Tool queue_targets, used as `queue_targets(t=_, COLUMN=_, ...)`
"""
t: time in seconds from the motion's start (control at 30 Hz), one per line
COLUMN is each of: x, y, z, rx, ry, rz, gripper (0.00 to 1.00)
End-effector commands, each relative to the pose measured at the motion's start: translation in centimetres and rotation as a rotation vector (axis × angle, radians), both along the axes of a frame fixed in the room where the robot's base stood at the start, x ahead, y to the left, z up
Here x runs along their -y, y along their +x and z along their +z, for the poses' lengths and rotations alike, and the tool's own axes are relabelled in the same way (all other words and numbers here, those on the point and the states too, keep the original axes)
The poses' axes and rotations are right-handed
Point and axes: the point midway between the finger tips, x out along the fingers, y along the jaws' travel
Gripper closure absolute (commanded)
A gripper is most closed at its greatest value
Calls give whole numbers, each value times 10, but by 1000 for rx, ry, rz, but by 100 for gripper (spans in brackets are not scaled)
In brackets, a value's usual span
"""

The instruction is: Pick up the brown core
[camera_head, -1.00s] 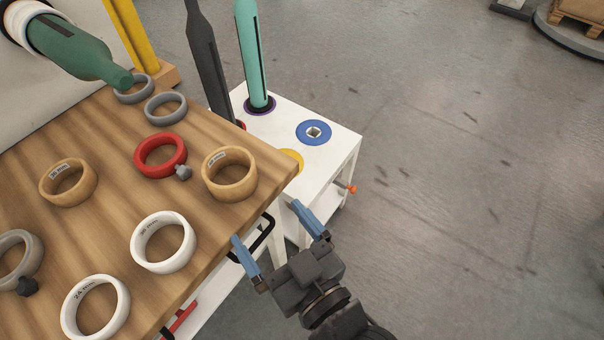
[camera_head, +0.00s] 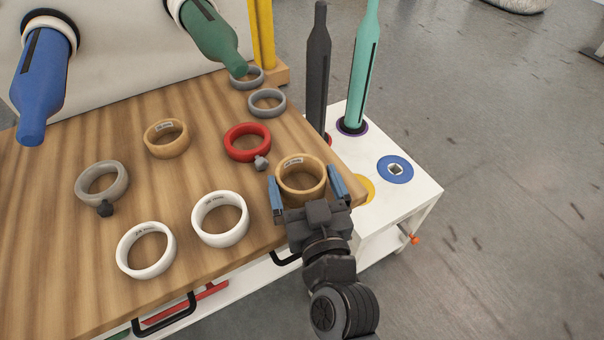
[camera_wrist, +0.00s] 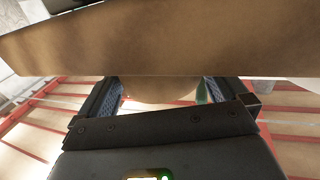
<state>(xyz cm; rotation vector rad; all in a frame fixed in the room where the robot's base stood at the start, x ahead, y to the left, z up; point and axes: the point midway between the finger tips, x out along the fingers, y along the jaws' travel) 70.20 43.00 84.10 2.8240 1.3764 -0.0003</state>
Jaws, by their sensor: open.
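A brown core (camera_head: 298,189), a light tan ring with a small label inside, lies near the right front corner of the wooden table. My gripper (camera_head: 303,178) is open, its blue fingers showing on the left and right of this core in the head view. I cannot tell whether the fingers touch it or how high they are. In the wrist view, the two fingers stand apart, with a curved tan shape (camera_wrist: 157,93) between them, partly hidden by a broad brown surface. A second brown core (camera_head: 167,149) lies farther back and left on the table.
A red ring (camera_head: 247,153) with a grey knob lies just behind the near core. White rings (camera_head: 220,236) and grey rings lie around the wooden table (camera_head: 60,190). A white side table (camera_head: 425,188) with upright dark and teal posts stands at the right.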

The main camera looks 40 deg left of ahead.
Motion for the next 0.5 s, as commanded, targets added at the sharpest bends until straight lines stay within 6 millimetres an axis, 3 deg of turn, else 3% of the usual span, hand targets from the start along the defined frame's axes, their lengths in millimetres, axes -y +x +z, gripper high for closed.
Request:
queue_targets(t=0.27, x=-4, y=3, z=-1, rx=0, ry=0, rz=0, gripper=0)
queue_targets(t=0.5, x=-3, y=3, z=0, rx=0, ry=0, rz=0, gripper=21)
